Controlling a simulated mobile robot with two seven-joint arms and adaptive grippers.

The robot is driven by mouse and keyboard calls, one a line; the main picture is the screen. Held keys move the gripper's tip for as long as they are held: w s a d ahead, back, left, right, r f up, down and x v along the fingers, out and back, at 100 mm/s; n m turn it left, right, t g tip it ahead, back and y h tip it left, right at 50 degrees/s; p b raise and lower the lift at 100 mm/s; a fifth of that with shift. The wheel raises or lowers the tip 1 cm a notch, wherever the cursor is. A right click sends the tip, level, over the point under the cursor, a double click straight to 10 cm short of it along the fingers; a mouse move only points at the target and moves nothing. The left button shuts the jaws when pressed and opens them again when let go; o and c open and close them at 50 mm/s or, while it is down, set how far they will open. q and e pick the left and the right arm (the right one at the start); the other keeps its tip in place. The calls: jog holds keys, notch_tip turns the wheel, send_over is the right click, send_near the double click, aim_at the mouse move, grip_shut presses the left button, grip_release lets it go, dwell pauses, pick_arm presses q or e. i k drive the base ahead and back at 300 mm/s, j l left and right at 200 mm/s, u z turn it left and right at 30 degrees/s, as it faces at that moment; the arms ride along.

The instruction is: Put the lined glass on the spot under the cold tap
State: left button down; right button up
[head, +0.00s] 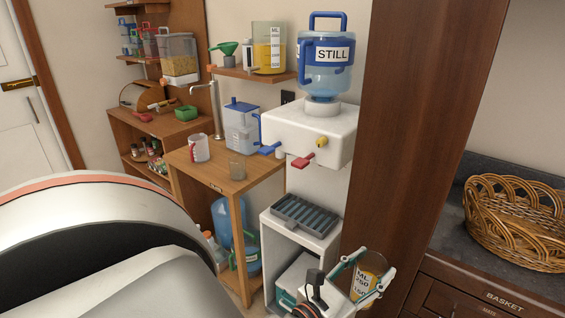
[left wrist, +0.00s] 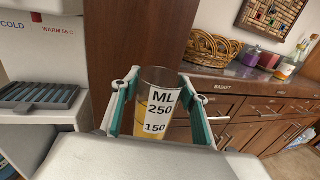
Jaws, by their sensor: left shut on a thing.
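The lined glass (head: 368,283) is clear, with a white "ML 250 150" label and yellow in its lower part. It also shows in the left wrist view (left wrist: 158,112), about upright. My left gripper (head: 363,277) is shut around its sides, in front of the wooden panel and to the right of the dispenser stand. The white water dispenser (head: 310,132) has a blue-handled tap (head: 268,149) and a red-handled tap (head: 303,160). Its COLD label (left wrist: 12,24) shows in the left wrist view. Below the taps is a dark slatted drip tray (head: 306,214), bare. My right gripper is not in view.
A tall wooden panel (head: 405,130) stands right of the dispenser. A wicker basket (head: 515,220) sits on the right counter.

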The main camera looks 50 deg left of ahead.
aim_at(288, 206)
jog(key=j, duration=0.85)
jog(key=i+j, duration=0.15)
jog(key=j, duration=0.75)
